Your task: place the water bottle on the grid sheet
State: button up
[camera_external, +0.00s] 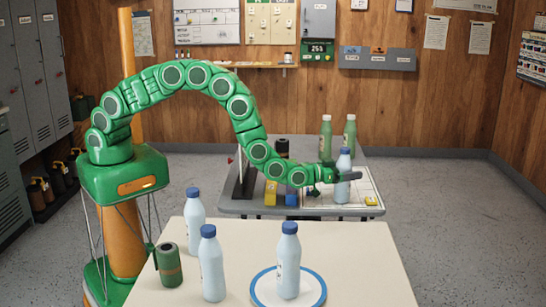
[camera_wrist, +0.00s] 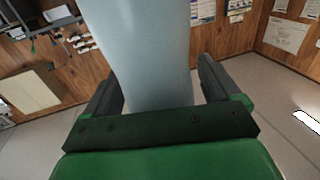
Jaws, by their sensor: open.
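A pale blue water bottle with a blue cap (camera_external: 343,160) stands upright at the far table, its base appearing to rest on the white grid sheet (camera_external: 318,199). My gripper (camera_external: 345,177) is around its middle from the left. In the wrist view the bottle (camera_wrist: 152,50) rises between the two fingers of my gripper (camera_wrist: 160,92), which are open, with a gap visible at the right finger. The exact contact under the bottle is too small to tell. Similar bottles stand on the near table (camera_external: 350,270): one at the back left (camera_external: 195,215), one in front of it (camera_external: 212,268), and one on a blue-rimmed plate (camera_external: 289,265).
Two green bottles (camera_external: 326,140) (camera_external: 349,135) stand behind the grid sheet. Blue and yellow blocks (camera_external: 271,193) lie left of it, and a small yellow block (camera_external: 371,200) lies at its front right. A dark green can (camera_external: 168,266) stands on the near table.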

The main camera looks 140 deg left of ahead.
aim_at(342, 149)
jog(key=shift+r, duration=0.15)
jog(key=shift+v, duration=1.1)
jog(key=shift+s+d+r, duration=0.1)
jog(key=shift+d+r, duration=0.05)
jog(key=shift+r, duration=1.6)
jog(key=shift+s+d+r, duration=0.1)
jog(key=shift+d+r, duration=0.1)
jog(key=shift+r, duration=1.55)
jog(key=shift+o, duration=0.9)
